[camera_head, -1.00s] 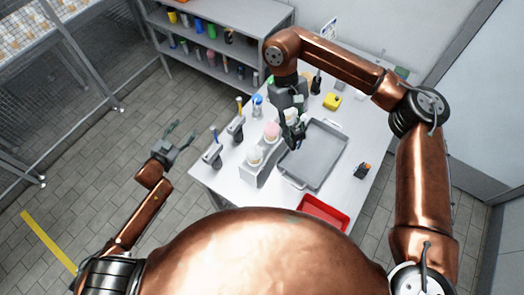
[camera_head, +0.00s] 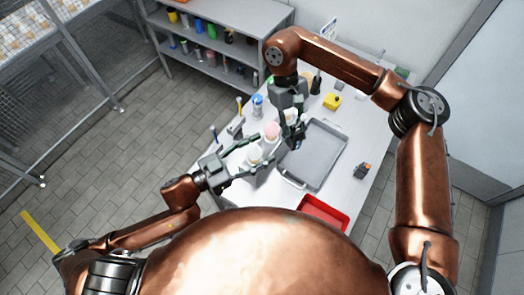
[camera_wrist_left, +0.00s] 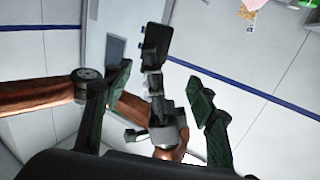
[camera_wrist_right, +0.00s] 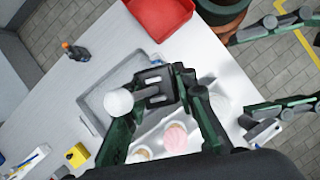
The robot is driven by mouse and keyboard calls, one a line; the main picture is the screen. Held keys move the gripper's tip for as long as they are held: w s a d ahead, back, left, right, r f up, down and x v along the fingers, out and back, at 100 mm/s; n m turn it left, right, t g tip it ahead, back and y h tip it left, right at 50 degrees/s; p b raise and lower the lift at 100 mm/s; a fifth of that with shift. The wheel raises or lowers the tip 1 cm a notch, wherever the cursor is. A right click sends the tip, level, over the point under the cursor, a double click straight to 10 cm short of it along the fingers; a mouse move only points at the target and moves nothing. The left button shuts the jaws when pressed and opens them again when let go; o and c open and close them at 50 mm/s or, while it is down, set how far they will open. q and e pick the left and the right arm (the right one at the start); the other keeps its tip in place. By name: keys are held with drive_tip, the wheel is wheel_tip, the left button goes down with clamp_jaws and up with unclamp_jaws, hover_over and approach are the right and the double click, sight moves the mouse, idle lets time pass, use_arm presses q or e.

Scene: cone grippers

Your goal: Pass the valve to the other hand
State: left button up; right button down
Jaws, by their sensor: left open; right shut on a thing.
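The valve (camera_wrist_right: 153,88), a dark block with a pale round end, is between the fingers of my right gripper (camera_wrist_right: 160,105) in the right wrist view. In the head view my right gripper (camera_head: 293,130) is over the left edge of the grey tray (camera_head: 318,158), and the valve is hard to make out. My left gripper (camera_head: 250,158) is open and empty, pointing right toward my right gripper with a gap between them. Its spread fingers also show at the right of the right wrist view (camera_wrist_right: 272,68) and in the left wrist view (camera_wrist_left: 162,98).
A grey stand with cream and pink rounded tops (camera_head: 271,131) is below and between my grippers. A red tray (camera_head: 324,211) is at the near table edge. A yellow block (camera_head: 332,101) and an orange-and-black item (camera_head: 362,170) lie toward the right.

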sight(297, 136)
use_arm(q)
drive_tip(key=x, duration=0.8)
drive_tip(key=s+d+x, duration=0.1)
drive_tip(key=x, duration=0.3)
drive_tip(key=shift+s+r, duration=0.1)
drive_tip(key=shift+r, duration=0.05)
drive_tip(key=shift+c, duration=0.4)
drive_tip(key=shift+s, duration=0.15)
drive_tip(key=c, duration=1.3)
use_arm(e)
drive_tip(key=c, duration=1.5)
unclamp_jaws()
drive_tip(key=shift+w, duration=0.1)
